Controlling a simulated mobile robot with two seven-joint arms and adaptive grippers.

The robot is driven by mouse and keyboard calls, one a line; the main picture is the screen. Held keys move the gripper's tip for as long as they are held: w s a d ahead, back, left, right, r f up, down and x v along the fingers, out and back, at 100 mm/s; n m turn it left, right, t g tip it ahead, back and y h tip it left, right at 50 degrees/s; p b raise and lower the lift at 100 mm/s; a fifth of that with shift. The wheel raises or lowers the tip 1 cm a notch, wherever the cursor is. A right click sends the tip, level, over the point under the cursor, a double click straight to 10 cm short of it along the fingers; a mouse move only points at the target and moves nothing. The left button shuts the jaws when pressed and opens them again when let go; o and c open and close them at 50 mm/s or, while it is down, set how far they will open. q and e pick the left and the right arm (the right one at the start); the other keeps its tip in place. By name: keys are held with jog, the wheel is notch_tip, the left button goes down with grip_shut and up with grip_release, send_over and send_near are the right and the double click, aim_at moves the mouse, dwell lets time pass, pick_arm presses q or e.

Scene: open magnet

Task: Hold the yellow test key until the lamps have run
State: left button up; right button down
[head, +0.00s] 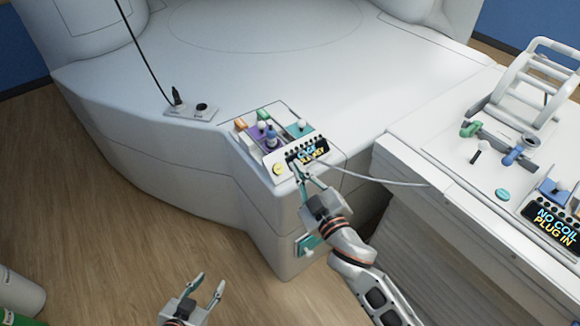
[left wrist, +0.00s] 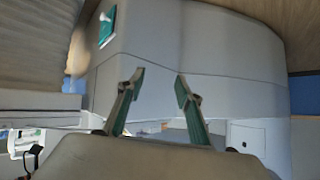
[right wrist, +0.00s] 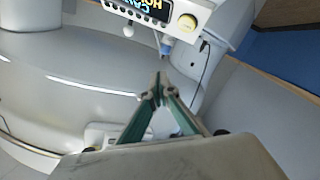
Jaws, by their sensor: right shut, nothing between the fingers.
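The yellow test key (head: 279,169) is a round knob at the left end of a small control panel on the white magnet's front edge. It also shows in the right wrist view (right wrist: 187,22). Beside it are a lit display (head: 311,152) and a row of small dark round lamps (head: 304,146). My right gripper (head: 296,168) is shut and empty, its tips just right of the key in the head view; the right wrist view shows them apart from it (right wrist: 158,82). My left gripper (head: 207,286) is open and empty, low over the floor.
Coloured levers (head: 262,134) stand behind the panel. A grey cable (head: 380,180) runs right to a white cart (head: 440,165) whose display (head: 555,222) reads "NO COIL PLUG IN". A socket plate (head: 190,110) with a black cable is at left.

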aim_at(279, 169)
pick_arm(q)
jog(key=shift+a+f, duration=0.25)
jog(key=shift+a, duration=0.2)
pick_arm(e)
jog(key=shift+w+a+f, duration=0.1)
